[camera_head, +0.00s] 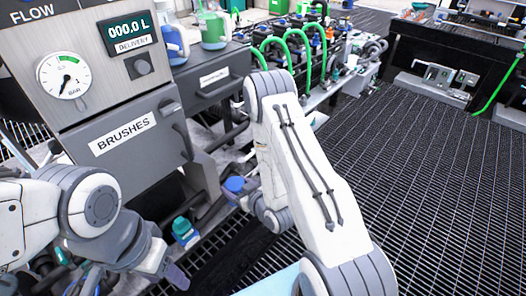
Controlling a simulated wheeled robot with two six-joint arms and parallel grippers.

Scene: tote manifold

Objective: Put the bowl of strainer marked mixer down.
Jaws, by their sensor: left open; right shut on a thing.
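My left gripper (168,272) is low at the left, a grey finger showing below the wrist. It is open, and I see nothing between its fingers. My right arm reaches up and folds back down in the middle. Its gripper (232,194) is small and partly hidden beside the wrist, shut on a small piece with a round blue top (235,184). This piece may be the strainer bowl, but no mixer marking is readable. A teal-capped container (183,229) stands between the two grippers, apart from both.
A grey cabinet with a BRUSHES drawer (122,139) and a pressure gauge (64,76) stands at the left. Green hoses (303,50) run over a manifold behind my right arm. A dark bench (437,45) is at the back right. Open grating floor (430,190) lies at the right.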

